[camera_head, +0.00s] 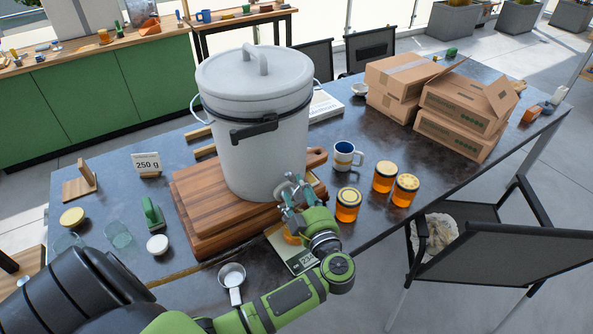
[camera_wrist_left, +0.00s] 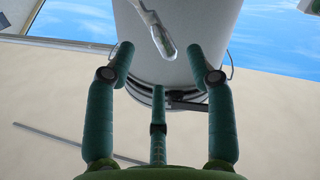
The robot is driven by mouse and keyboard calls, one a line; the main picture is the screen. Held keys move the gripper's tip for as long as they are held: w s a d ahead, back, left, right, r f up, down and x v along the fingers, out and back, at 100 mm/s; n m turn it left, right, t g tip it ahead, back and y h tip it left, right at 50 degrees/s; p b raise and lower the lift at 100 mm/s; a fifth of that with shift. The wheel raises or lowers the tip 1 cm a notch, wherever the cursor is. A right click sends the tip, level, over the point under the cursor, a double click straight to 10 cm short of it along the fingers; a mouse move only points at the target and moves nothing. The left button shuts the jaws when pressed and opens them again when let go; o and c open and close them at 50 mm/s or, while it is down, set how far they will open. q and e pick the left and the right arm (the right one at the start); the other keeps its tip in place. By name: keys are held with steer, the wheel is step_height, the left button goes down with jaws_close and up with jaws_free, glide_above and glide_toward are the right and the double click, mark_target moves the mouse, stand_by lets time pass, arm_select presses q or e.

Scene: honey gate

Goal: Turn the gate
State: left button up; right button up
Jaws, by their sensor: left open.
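The big white lidded bucket (camera_head: 262,150) stands on stacked wooden boards (camera_head: 215,215). My left gripper (camera_head: 291,190) is at the bucket's lower front right, by its outlet, and its green fingers hide most of the gate there. In the left wrist view, the open fingers (camera_wrist_left: 160,70) spread in front of the bucket (camera_wrist_left: 190,40), and a pale, slim lever-like part (camera_wrist_left: 158,35) shows above and between them. It looks like the gate's handle. Nothing is gripped between the fingers; whether a fingertip touches the gate cannot be told. My right gripper is not in view.
A scale (camera_head: 303,262) sits below the gripper, with an amber jar partly hidden on it. Amber jars (camera_head: 384,177) and a mug (camera_head: 345,156) stand to the right. Cardboard boxes (camera_head: 455,115) fill the back right. A small pan (camera_head: 232,276) lies near the front edge.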

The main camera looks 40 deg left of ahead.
mark_target(293, 178)
arm_select(q)
steer(key=p+x, duration=0.1)
steer(key=x, duration=0.4)
steer(key=shift+w+a+r, duration=0.1)
steer(key=shift+w+a+p, duration=0.25)
steer(key=shift+a+p, duration=0.05)
steer(key=shift+a, duration=0.1)
steer(key=shift+c, duration=0.4)
jaws_close()
